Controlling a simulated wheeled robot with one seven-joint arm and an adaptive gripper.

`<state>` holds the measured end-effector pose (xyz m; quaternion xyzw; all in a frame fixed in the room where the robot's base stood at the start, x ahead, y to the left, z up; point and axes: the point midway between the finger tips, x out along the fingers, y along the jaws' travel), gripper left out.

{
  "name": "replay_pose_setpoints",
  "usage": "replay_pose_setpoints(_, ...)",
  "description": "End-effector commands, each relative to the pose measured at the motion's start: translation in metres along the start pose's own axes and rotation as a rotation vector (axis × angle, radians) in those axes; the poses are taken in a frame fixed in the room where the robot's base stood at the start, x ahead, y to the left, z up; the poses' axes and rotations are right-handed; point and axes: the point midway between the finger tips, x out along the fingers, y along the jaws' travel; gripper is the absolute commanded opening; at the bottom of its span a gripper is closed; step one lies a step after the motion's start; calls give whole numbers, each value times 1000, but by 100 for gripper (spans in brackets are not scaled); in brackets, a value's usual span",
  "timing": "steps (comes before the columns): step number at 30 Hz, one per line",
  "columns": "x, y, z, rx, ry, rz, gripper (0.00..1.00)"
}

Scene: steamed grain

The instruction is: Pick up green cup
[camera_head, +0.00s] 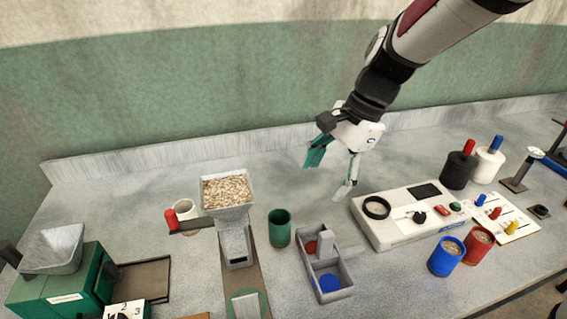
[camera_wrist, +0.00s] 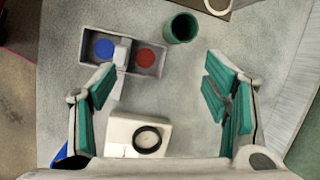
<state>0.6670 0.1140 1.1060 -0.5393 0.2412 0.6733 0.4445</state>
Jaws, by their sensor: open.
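The green cup (camera_head: 279,228) stands upright on the grey counter, between the grain hopper and the grey two-part tray in the head view. In the wrist view the green cup (camera_wrist: 182,28) is at the top, beyond my fingertips and a little right of centre. My gripper (camera_head: 330,172) is above the counter, to the right of and behind the cup in the head view. In the wrist view my gripper (camera_wrist: 155,80) has its green-padded fingers wide apart, with nothing between the tips but counter far below.
The grey tray (camera_head: 346,291) holds a red and a blue disc, close beside the cup. The hopper (camera_head: 229,194) full of grain stands left of it. A white instrument (camera_head: 397,236), a blue cup (camera_head: 446,257) and a red cup (camera_head: 474,246) are at right. Clear counter lies behind the cup.

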Motion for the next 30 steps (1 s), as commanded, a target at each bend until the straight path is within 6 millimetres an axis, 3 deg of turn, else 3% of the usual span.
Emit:
replay_pose_setpoints(3, 31, -22, -6, 135, -36, 36, 69)
replay_pose_setpoints(9, 58, -39, -10, 258, -60, 62, 69)
replay_pose_setpoints(14, 76, -41, -10, 280, -65, 68, 69)
replay_pose_setpoints(24, 135, -37, -6, 277, -64, 68, 69)
replay_pose_setpoints(30, 148, -37, -4, 276, -63, 66, 69)
